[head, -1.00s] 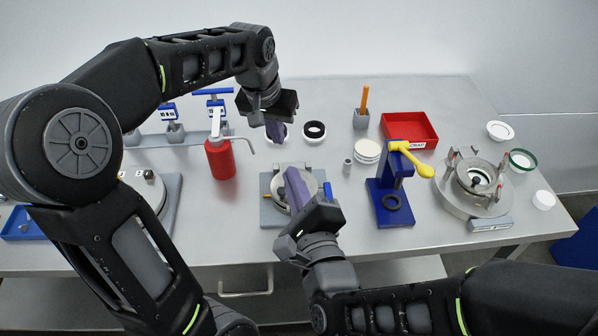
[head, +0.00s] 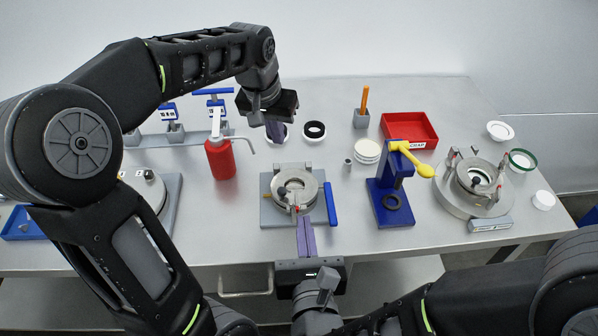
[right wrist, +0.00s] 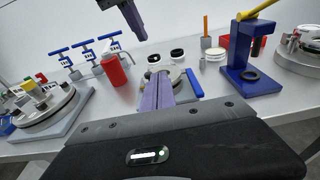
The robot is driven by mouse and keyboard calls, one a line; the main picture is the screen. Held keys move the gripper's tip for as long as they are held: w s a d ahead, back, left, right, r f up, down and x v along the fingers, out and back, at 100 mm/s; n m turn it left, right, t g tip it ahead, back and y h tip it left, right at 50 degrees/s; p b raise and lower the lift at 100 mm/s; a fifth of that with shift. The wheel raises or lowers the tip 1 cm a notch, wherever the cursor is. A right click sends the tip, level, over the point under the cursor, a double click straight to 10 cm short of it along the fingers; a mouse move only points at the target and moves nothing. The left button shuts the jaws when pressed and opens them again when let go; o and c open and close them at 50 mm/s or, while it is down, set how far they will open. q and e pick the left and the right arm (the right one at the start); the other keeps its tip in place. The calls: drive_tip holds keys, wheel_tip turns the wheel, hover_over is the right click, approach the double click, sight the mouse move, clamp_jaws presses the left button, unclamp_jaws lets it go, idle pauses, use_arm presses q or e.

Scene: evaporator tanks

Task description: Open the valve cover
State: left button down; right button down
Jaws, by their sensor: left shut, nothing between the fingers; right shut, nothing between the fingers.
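A round metal valve body (head: 308,188) sits on a grey base plate (head: 268,217) at the middle of the table. A small metal fitting (head: 293,209) shows at its front, and a blue handle (head: 331,203) stands along its right side. I cannot tell clearly whether its cover is open. My right gripper (head: 306,222) is shut and empty, just in front of the valve's plate. In the right wrist view its purple fingers partly hide the valve; the blue handle (right wrist: 194,84) shows to their right. My left gripper (head: 276,138) is shut and empty, behind the valve.
A red pump bottle (head: 220,160) stands left of the valve. A blue stand with a yellow lever (head: 390,195) is to the right, with another round metal fixture (head: 470,205) beyond. A red tray (head: 410,127) and black-and-white rings (head: 314,130) lie behind.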

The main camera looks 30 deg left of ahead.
hover_over(300, 203)
drive_tip(key=v, duration=0.2)
drive_tip(key=f, duration=0.2)
drive_tip(key=shift+w+a+r, duration=0.65)
drive_tip(key=shift+w+r, duration=0.15)
drive_tip(key=shift+w+a+r, duration=0.4)
drive_tip(key=shift+w+r, duration=0.1)
use_arm(q)
drive_tip(key=c, duration=2.2)
unclamp_jaws()
drive_tip(key=c, duration=1.6)
unclamp_jaws()
drive_tip(key=shift+r, duration=0.15)
